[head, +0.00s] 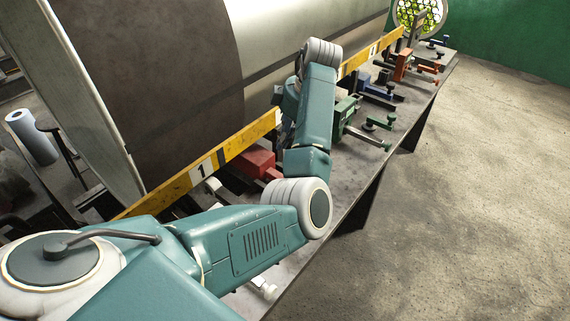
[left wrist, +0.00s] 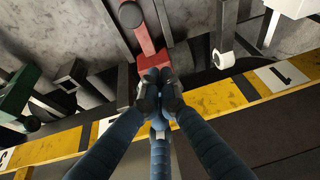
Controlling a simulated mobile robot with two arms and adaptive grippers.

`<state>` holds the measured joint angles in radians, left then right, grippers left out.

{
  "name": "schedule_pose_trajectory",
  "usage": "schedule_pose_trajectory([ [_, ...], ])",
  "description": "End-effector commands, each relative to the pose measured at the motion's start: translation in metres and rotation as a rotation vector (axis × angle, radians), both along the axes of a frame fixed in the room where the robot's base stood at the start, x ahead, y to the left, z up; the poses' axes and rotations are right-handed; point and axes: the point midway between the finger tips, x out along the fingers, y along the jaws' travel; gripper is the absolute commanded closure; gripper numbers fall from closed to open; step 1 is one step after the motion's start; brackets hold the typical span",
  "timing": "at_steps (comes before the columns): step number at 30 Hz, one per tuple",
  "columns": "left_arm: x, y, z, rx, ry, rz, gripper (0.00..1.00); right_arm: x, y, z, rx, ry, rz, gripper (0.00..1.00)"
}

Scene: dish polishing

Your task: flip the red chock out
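The red chock (head: 255,163) sits on the bench below the yellow rail, partly hidden behind my left arm in the head view. In the left wrist view the red chock (left wrist: 151,60) stretches from the top down to my fingertips, with a dark round knob at its upper end. My left gripper (left wrist: 158,88) points at the chock's near end, its blue-dark fingers drawn together. I cannot tell whether the fingertips touch the chock. In the head view the fingers are hidden by the arm. My right gripper is not in view.
A yellow rail (head: 222,158) with a number 1 plate runs along the large cylinder (head: 190,60). A green chock (head: 345,117), a blue one (head: 377,90) and an orange one (head: 403,65) stand farther along the bench. The concrete floor (head: 480,200) at right is clear.

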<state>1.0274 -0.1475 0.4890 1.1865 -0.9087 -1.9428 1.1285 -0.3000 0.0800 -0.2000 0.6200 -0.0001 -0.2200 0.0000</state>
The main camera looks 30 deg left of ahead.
Motion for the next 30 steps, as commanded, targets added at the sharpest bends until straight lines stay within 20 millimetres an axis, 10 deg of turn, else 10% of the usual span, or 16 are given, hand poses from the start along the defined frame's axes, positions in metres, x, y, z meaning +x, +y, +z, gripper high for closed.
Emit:
schedule_pose_trajectory([
  [18, -0.006, 0.031, -0.095, -0.003, 0.004, -0.001, 1.0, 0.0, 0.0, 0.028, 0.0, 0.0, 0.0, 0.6],
  [30, 0.001, -0.007, -0.094, -0.001, 0.001, -0.001, 1.0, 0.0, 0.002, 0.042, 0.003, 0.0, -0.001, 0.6],
])
